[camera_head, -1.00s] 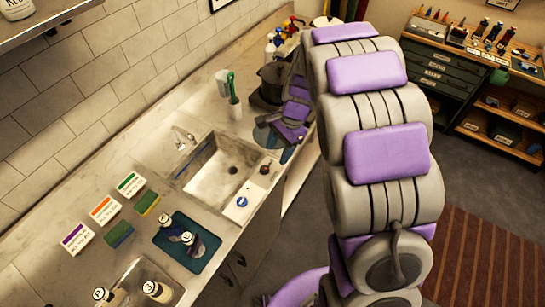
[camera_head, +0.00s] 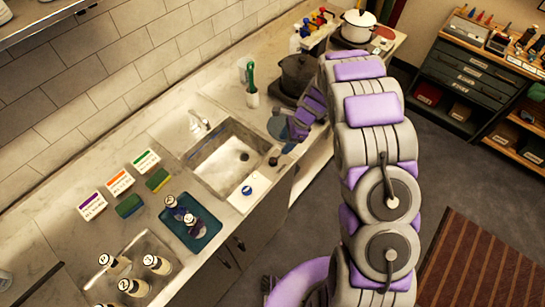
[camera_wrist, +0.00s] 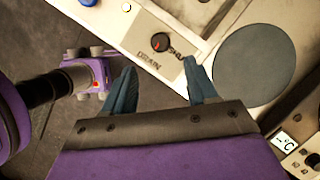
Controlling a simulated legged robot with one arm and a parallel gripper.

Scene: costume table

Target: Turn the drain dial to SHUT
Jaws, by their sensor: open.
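The drain dial (camera_wrist: 160,42) is a round black knob with a red mark on its lower left side in the wrist view. It sits on a pale plate with the words DRAIN and SHUT printed beside it. In the head view the dark dial (camera_head: 274,161) is at the sink's right corner. My gripper (camera_wrist: 162,88) is open in the wrist view, its two blue-grey fingers apart and empty. The dial shows beyond the gap between the fingertips, not held. In the head view my gripper (camera_head: 298,130) is over the counter just right of the dial, its fingertips hard to make out.
The sink (camera_head: 228,158) lies left of the dial. A round grey mat (camera_wrist: 255,68) is right of my fingers. A dark pot (camera_head: 299,72) and a cup with a green brush (camera_head: 251,90) stand behind. A blue tray (camera_head: 190,222) with bottles is at the front left.

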